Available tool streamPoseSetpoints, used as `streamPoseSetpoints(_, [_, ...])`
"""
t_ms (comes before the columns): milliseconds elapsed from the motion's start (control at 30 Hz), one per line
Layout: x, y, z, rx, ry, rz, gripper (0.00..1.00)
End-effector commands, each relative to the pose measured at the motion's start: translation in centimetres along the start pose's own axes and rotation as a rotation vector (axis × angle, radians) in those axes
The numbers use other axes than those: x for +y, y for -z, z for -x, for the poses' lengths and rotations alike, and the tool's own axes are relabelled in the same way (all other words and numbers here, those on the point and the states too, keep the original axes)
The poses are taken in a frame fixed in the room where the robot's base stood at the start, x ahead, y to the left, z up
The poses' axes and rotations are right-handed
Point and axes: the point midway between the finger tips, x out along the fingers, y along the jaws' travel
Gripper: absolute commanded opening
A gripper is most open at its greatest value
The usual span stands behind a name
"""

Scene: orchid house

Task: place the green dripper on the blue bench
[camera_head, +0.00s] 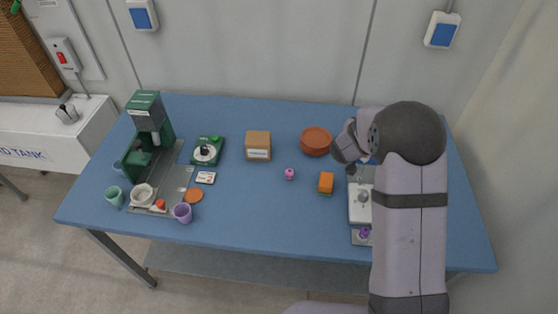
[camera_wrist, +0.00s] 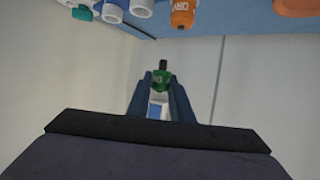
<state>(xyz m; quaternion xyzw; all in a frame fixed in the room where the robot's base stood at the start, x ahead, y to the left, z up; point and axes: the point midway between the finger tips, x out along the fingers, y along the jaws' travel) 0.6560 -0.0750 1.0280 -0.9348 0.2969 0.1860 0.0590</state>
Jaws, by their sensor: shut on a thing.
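My gripper (camera_wrist: 161,76) is shut on a small green thing with a dark tip, which appears to be the green dripper (camera_wrist: 161,87). It sits between the two dark fingers in the wrist view, with pale wall behind it. In the head view my arm and wrist are over the right part of the blue bench (camera_head: 240,222). The fingers and the held thing are hidden there behind my arm. The blue bench top also shows along the upper edge of the wrist view (camera_wrist: 218,22).
Left on the bench are a green machine (camera_head: 147,112), a green-and-black device (camera_head: 207,150) and cups. A cardboard box (camera_head: 258,145), terracotta bowl (camera_head: 316,141), pink item (camera_head: 290,174) and orange block (camera_head: 326,182) stand mid-bench. Pale equipment (camera_head: 360,205) is beside my arm. The front middle is clear.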

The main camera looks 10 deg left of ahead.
Motion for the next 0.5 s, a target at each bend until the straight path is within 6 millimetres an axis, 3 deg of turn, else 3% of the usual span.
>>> streamPoseSetpoints(100, [-5.0, -3.0, 2.1, -0.001, 0.091, 0.039, 0.00])
streamPoseSetpoints(267, [-11.2, -6.4, 5.7, 0.000, 0.210, 0.086, 0.00])
streamPoseSetpoints(500, [-19.6, -11.5, 12.3, 0.000, 0.380, 0.156, 0.00])
